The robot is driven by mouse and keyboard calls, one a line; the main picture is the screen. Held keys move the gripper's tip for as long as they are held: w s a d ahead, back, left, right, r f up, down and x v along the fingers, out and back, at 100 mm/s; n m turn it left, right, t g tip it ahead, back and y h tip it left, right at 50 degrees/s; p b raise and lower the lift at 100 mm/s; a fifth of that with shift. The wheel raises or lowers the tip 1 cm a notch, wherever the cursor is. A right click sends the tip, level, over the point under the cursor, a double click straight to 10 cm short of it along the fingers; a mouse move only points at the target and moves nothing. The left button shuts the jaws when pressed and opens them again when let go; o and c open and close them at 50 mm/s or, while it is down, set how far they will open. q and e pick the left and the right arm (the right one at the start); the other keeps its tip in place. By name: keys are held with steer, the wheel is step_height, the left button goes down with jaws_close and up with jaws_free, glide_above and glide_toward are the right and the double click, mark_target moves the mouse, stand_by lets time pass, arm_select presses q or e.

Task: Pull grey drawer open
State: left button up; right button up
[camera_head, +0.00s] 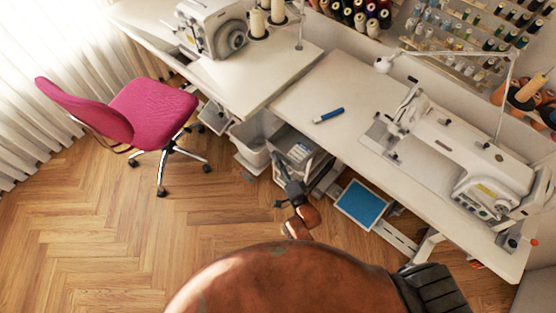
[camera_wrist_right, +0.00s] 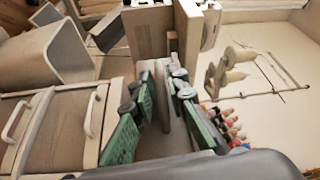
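The grey drawer unit (camera_head: 300,148) stands under the white tables in the head view, with several things in its upper part. In the right wrist view, drawer fronts (camera_wrist_right: 68,128) with pale bar handles (camera_wrist_right: 92,114) lie at the left. My right gripper (camera_head: 286,190) is in front of the unit in the head view. In the right wrist view its green-padded fingers (camera_wrist_right: 160,92) are apart, beside the handles rather than around one. A pale panel shows in the gap; I cannot tell whether a finger touches it. My left gripper is out of view.
A pink chair (camera_head: 150,110) stands at the left, on open wood floor (camera_head: 90,240). A white bin (camera_head: 249,146) is beside the unit, and a blue pedal plate (camera_head: 361,206) is to its right. The table (camera_head: 330,90) edge overhangs the unit.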

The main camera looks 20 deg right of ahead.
steer(key=v, duration=1.2)
